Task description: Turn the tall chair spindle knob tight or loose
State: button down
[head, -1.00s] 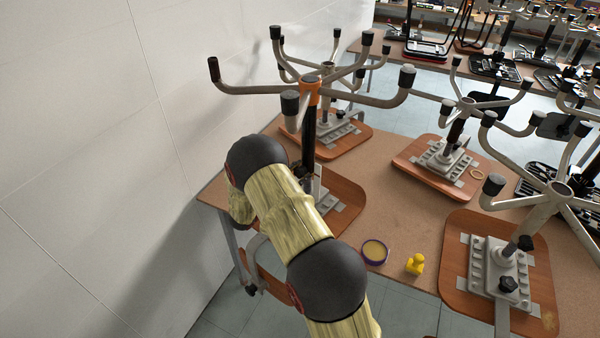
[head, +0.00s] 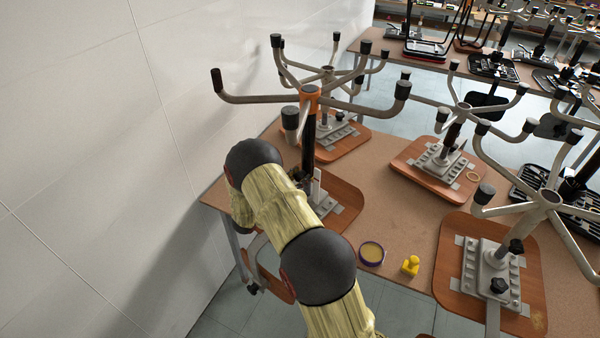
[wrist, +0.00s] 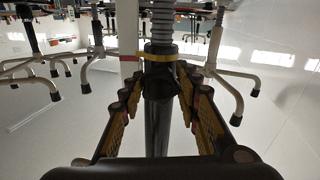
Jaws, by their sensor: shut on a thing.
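The tall chair stands upside down on the near table, its seat board (head: 345,203) down and its pale star legs (head: 370,105) up. Its black spindle (head: 309,132) rises to an orange collar (head: 308,98). In the wrist view the spindle (wrist: 157,130) runs between the fingers. A dark knob (wrist: 158,84) sits on it, beneath a yellow ring. My gripper (wrist: 158,92) is shut on the knob, one finger on each side. In the head view my arm hides most of the gripper and the knob.
More upturned chairs stand to the right (head: 490,270) and behind (head: 440,160) on the table (head: 400,205). A purple-rimmed tape roll (head: 371,254) and a yellow piece (head: 411,265) lie near the front edge. A white wall (head: 100,150) is close on the left.

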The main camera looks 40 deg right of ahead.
aim_at(297, 178)
jog(key=shift+n, duration=0.7)
jog(key=shift+r+n+p, duration=0.2)
jog(key=shift+n+p, duration=0.5)
jog(key=shift+p, duration=0.2)
jog(key=n+p, duration=0.2)
jog(key=n, duration=0.1)
jog(key=shift+n, duration=0.3)
jog(key=c, duration=1.1)
grip_release()
jog(key=shift+f, duration=0.15)
jog(key=shift+o, duration=0.6)
jog(key=shift+a, duration=0.15)
jog(key=shift+s+a, duration=0.2)
jog(key=shift+a, duration=1.25)
jog(key=shift+s+a, duration=0.2)
jog(key=shift+a, duration=1.2)
